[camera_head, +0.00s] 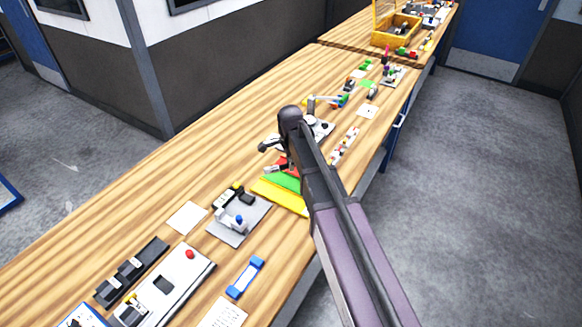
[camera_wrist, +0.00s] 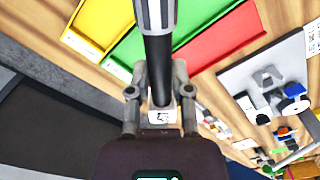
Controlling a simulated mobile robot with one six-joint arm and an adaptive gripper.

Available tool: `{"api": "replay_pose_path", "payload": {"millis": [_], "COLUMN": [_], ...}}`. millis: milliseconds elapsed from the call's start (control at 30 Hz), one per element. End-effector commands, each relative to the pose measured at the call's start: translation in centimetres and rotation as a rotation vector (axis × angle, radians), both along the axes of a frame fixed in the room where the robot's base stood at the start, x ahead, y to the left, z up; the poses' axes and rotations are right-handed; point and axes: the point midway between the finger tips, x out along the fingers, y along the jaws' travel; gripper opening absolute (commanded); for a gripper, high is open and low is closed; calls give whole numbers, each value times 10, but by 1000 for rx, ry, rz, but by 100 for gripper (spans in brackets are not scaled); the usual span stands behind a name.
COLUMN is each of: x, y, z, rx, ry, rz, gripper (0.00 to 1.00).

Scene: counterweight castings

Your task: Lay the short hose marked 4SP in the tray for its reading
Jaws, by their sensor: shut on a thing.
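My gripper (camera_wrist: 159,98) is shut on a black hose (camera_wrist: 159,65) in the wrist view. The hose has a silvery banded end (camera_wrist: 154,14) at the top and a white tag (camera_wrist: 162,116) between the fingers; its marking is too small to read. The hose shows in front of the green tray (camera_wrist: 190,18), with a yellow tray (camera_wrist: 98,22) to the left and a red tray (camera_wrist: 222,40) to the right. In the head view the yellow tray (camera_head: 278,196) and green tray (camera_head: 284,181) lie beside my arm, which partly hides them. The hose's height above the trays is unclear.
A grey plate with fixtures (camera_head: 238,222) stands nearer than the trays, beside a white card (camera_head: 187,217). A blue-ended part (camera_head: 245,277) lies near the bench edge. A yellow open box (camera_head: 396,36) stands at the far end. The bench's left side is largely clear.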

Motion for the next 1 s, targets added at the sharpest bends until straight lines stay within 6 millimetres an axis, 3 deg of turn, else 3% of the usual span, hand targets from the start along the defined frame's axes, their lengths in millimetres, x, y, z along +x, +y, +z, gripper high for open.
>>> {"api": "replay_pose_path", "payload": {"millis": [600,1000], "x": [10,12], "y": [-3,-4], "z": [-20,-21], "rx": [0,0], "ry": [0,0], "rz": [-760,-888], "gripper": [0,0]}}
